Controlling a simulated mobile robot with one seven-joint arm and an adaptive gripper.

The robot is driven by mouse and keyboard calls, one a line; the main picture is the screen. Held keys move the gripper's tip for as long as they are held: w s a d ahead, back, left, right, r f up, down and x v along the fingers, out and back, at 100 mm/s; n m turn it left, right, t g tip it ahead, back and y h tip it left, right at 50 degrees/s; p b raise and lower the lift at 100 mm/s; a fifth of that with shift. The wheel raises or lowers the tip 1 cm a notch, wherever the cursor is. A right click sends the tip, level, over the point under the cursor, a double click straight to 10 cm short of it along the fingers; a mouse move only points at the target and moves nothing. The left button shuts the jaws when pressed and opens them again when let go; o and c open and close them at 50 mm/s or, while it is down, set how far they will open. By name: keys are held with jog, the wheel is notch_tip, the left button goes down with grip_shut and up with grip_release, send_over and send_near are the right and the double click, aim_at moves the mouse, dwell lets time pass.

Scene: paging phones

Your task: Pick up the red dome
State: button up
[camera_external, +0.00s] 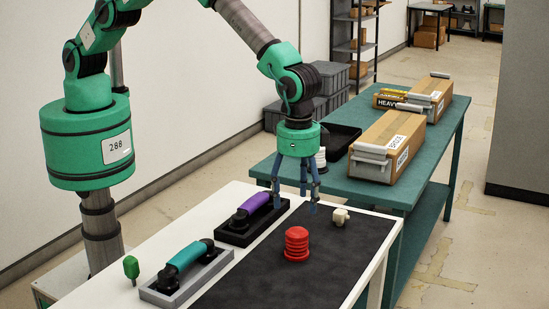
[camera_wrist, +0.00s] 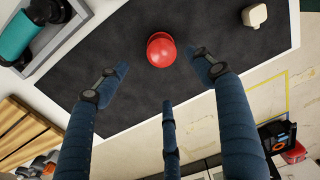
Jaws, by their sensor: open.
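The red dome (camera_external: 297,243) is a ribbed, round-topped red piece standing on the dark mat (camera_external: 260,280) of the white table. In the wrist view the red dome (camera_wrist: 161,50) shows from above, near the top centre, beyond my fingertips. My gripper (camera_external: 297,198) hangs above the table, pointing down, with its blue fingers spread and nothing between them. It is behind the dome in the external view and apart from it. In the wrist view my gripper (camera_wrist: 160,82) has its fingers open on either side below the dome, with a third finger in the middle.
A cream knob (camera_external: 340,216) stands behind the dome. A purple handset (camera_external: 252,207) and a teal handset (camera_external: 186,256) rest in cradles on the left, near a green piece (camera_external: 131,267). A green table (camera_external: 440,130) holds boxes (camera_external: 388,142) behind. The mat around the dome is clear.

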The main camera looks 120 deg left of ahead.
aim_at(297, 232)
jog(key=shift+a+f, duration=0.15)
jog(key=shift+f, duration=4.05)
jog(key=shift+f, duration=0.1)
jog(key=shift+s+a+f, duration=0.1)
jog(key=shift+a+f, duration=0.05)
jog(key=shift+f, duration=1.1)
jog(key=shift+s+a+f, duration=0.1)
jog(key=shift+f, duration=1.15)
jog(key=c, duration=1.3)
